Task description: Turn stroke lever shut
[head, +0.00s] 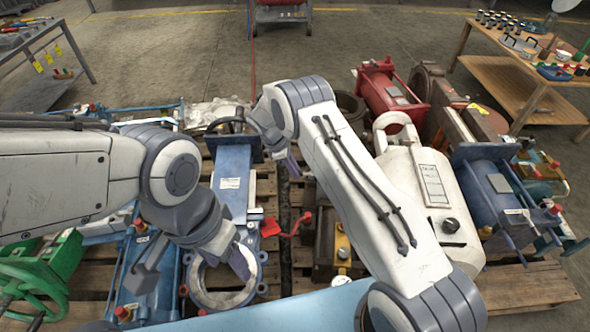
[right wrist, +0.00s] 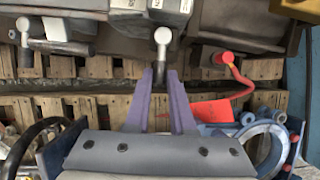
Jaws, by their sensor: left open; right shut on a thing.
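A short lever with a silver ball knob (right wrist: 162,38) shows in the right wrist view, sticking out from a dark machine body (right wrist: 130,20). My right gripper (right wrist: 160,76) has its purple fingers on both sides of the lever's stem, shut on it. In the head view my right gripper (head: 290,164) points down near the middle of the pallets, and the lever is hidden there. My left gripper (head: 240,260) is open and empty above the ring end of a blue cylinder (head: 232,182). The frames do not show any label naming the lever.
A red handle with a red tag (head: 287,226) lies close to my right gripper; it also shows in the right wrist view (right wrist: 236,78). A second silver-knobbed lever (right wrist: 24,28) is further left. Cylinders and machine parts crowd the wooden pallets. A wooden table (head: 520,75) stands back right.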

